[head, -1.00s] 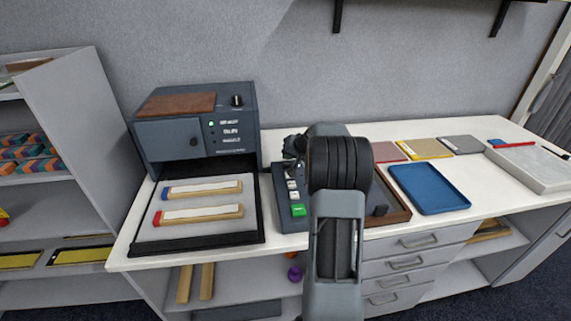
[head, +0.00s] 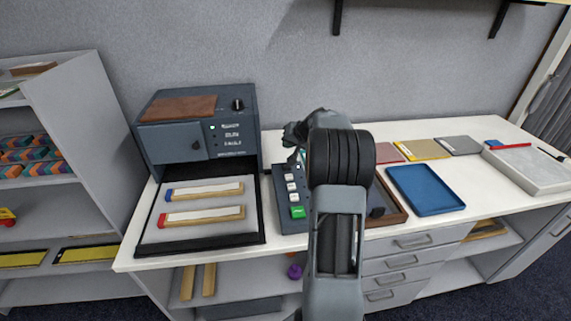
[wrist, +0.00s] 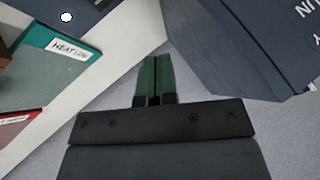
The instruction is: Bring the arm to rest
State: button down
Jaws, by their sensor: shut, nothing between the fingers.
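My arm (head: 337,215) rises in the middle of the head view, bent at a dark ribbed joint, with its far part reaching back over the table behind that joint. My gripper (wrist: 155,60) shows in the wrist view with its two green fingers together and nothing between them. The fingers point toward the pale table surface and touch nothing that I can see. In the head view the fingers are mostly hidden behind my own arm.
A dark machine (head: 197,128) stands left, with two wooden-based strips on its black-edged tray (head: 205,241). A button panel (head: 291,206) lies beside my arm. A blue tray (head: 426,190) and a grey slab (head: 533,172) lie right. A teal card (wrist: 52,58) labelled "HEAT LOW" shows in the wrist view.

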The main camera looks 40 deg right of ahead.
dwell(0.5)
jog(key=shift+m+g, duration=0.5)
jog(key=shift+g, duration=0.1)
jog(key=s+f, duration=0.1)
jog(key=s+a+f, duration=0.1)
jog(key=f, duration=0.1)
jog(key=shift+s+f, duration=0.1)
jog(key=s, duration=0.1)
jog(key=s+a+f+g, duration=0.1)
jog(key=s+a, duration=0.1)
jog(key=shift+f+g+y, duration=0.3)
jog(key=shift+f, duration=0.05)
jog(key=shift+g, duration=0.5)
jog(key=s+a, duration=0.2)
jog(key=a, duration=0.1)
jog(key=shift+s+a, duration=0.3)
jog(key=shift+s, duration=0.1)
jog(key=s+a+r+n+h, duration=0.1)
jog(key=s+a+n, duration=0.3)
jog(key=s+a, duration=0.5)
jog(key=s+a+r+n+g+h, duration=0.1)
jog(key=s+a+r+n, duration=0.3)
jog(key=s+a, duration=0.6)
jog(key=a, duration=0.3)
jog(key=shift+s+g, duration=0.15)
jog(key=shift+g, duration=0.15)
